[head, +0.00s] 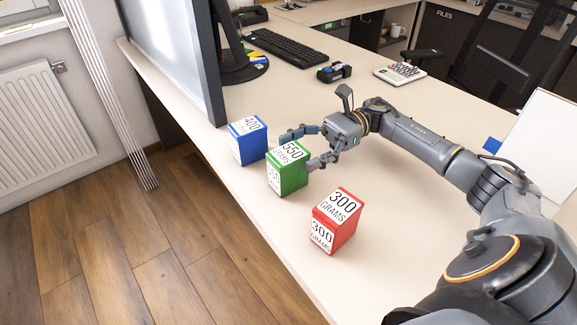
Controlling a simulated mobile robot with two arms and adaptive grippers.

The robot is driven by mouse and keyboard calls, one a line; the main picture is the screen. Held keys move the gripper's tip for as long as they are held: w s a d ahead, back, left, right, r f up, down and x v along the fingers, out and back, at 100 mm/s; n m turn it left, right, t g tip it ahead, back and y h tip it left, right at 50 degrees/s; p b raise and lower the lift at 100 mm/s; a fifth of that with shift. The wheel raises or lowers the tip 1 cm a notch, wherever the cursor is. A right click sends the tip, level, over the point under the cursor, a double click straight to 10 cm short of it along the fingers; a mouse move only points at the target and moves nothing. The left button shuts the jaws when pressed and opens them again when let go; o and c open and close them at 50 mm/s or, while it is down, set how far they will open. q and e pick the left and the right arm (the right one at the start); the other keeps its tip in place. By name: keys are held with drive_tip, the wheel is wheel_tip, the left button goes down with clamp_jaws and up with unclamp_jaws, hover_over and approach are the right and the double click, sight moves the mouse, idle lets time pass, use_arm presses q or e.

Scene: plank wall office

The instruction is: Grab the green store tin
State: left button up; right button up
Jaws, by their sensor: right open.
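The green store tin (289,176) stands upright near the desk's left edge, with a white label reading 550 on top. My right gripper (307,148) comes in from the right with its fingers open. One finger is behind the tin's far side and the other is by its right side. I cannot tell whether either finger touches it. My left gripper does not show.
A blue tin (247,145) marked 400 stands just behind the green one, and a red tin (336,222) marked 300 stands in front to the right. A monitor (180,50), keyboard (287,47), tape dispenser (334,72) and calculator (399,72) are farther back on the desk (400,225).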

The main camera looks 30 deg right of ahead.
sight(272, 161)
drive_tip(key=shift+a, duration=1.6)
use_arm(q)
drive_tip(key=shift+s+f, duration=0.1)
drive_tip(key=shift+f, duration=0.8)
use_arm(e)
drive_tip(key=shift+c, duration=0.5)
drive_tip(key=c, duration=1.4)
drive_tip(key=shift+w+r, duration=0.1)
drive_tip(key=shift+r, duration=0.05)
clamp_jaws()
